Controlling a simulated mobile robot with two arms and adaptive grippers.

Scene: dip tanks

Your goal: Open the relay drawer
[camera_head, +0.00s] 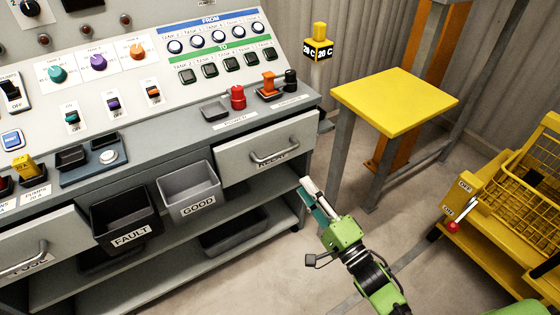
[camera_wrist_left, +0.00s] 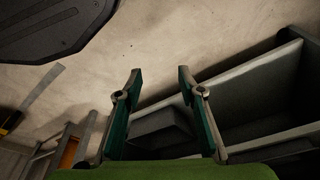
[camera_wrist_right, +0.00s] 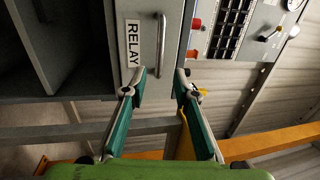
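The relay drawer (camera_head: 240,155) is a grey front at the right end of the bench, with a bar handle (camera_head: 275,154) and a RELAY label. It looks shut. In the right wrist view the drawer front (camera_wrist_right: 115,78), its label and the upright-looking handle (camera_wrist_right: 161,40) show close up. My right gripper (camera_head: 308,192) is below and right of the handle in the head view. In the right wrist view it (camera_wrist_right: 161,74) is open and empty, its tips near one end of the handle; contact is unclear. My left gripper (camera_wrist_left: 160,75) is open and empty over the floor, outside the head view.
A GOOD bin (camera_head: 190,192) and a FAULT bin (camera_head: 125,220) hang left of the drawer. Another handled drawer (camera_head: 40,240) is further left. A yellow-topped stand (camera_head: 395,100) is right of the bench, and a yellow cart (camera_head: 510,205) stands at far right. Floor between is mostly clear.

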